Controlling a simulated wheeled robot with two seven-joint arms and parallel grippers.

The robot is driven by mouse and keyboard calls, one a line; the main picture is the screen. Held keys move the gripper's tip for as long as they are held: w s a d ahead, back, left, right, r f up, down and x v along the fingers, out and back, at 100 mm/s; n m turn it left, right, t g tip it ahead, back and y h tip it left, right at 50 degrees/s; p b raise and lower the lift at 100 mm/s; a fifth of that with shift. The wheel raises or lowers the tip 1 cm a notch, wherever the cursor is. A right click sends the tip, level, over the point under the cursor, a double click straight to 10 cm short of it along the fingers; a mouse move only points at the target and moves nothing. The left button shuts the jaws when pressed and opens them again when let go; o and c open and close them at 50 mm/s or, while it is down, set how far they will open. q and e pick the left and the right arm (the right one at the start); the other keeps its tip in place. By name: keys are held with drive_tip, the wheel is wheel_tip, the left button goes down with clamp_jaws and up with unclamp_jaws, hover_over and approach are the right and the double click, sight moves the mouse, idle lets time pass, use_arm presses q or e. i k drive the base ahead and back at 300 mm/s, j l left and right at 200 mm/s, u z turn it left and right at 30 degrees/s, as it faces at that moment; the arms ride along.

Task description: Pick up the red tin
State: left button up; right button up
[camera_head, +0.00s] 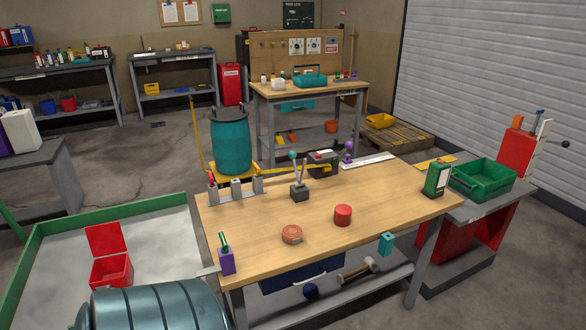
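A small red tin (343,215), a short round cylinder, stands upright on the wooden workbench (320,255), right of the middle of the bench top. Nothing touches it and its top and front side are in clear view. Neither of my grippers shows in the head view.
A purple block (227,262) is at the front left corner, a green can (436,179) at the right end. The bench around the tin is clear.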

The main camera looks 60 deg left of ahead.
sight(342, 214)
drive_tip(key=u, duration=1.65)
